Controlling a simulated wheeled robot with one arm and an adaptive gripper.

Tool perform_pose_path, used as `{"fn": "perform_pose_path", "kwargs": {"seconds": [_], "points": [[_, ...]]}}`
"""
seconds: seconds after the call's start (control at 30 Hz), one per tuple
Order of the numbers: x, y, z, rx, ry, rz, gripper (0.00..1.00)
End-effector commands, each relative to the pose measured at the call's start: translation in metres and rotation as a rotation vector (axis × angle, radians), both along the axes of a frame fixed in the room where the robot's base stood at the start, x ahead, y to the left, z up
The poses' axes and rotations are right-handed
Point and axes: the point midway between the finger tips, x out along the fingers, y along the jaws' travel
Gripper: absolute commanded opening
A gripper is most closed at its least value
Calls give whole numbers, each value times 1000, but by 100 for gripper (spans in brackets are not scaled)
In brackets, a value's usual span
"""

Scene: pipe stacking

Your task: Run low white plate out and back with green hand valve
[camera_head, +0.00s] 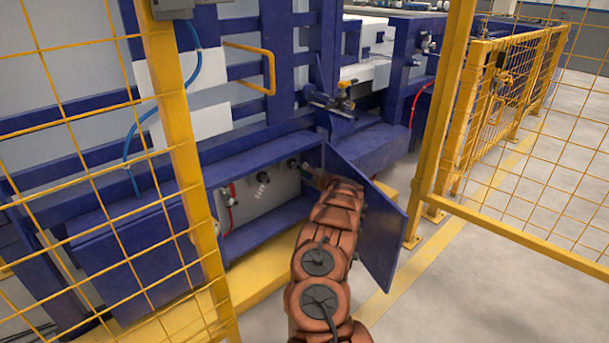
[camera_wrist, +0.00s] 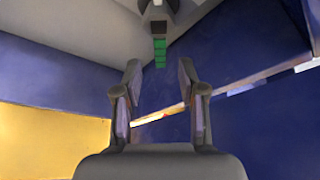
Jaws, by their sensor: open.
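The green hand valve (camera_wrist: 160,50) shows its green handle pointing down in the wrist view, at the top middle. In the head view my arm hides most of the gripper. The low white plate (camera_head: 192,126) sits on the blue machine frame, below another white plate (camera_head: 175,68).
The blue cabinet door (camera_head: 372,220) stands open just right of my arm. A red-handled valve (camera_head: 229,192) and a black fitting (camera_head: 263,177) are on the cabinet's grey panel. Yellow fence posts (camera_head: 190,170) stand left and right (camera_head: 440,120). Floor at right is clear.

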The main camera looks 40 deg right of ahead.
Motion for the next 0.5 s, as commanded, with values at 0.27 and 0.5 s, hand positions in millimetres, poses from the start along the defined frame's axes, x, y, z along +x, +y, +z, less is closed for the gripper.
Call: {"fn": "perform_pose_path", "kwargs": {"seconds": [0.27,0.5], "points": [[18,-7,-8,-2,0,-3,41],[31,-12,-13,-5,4,-1,41]]}}
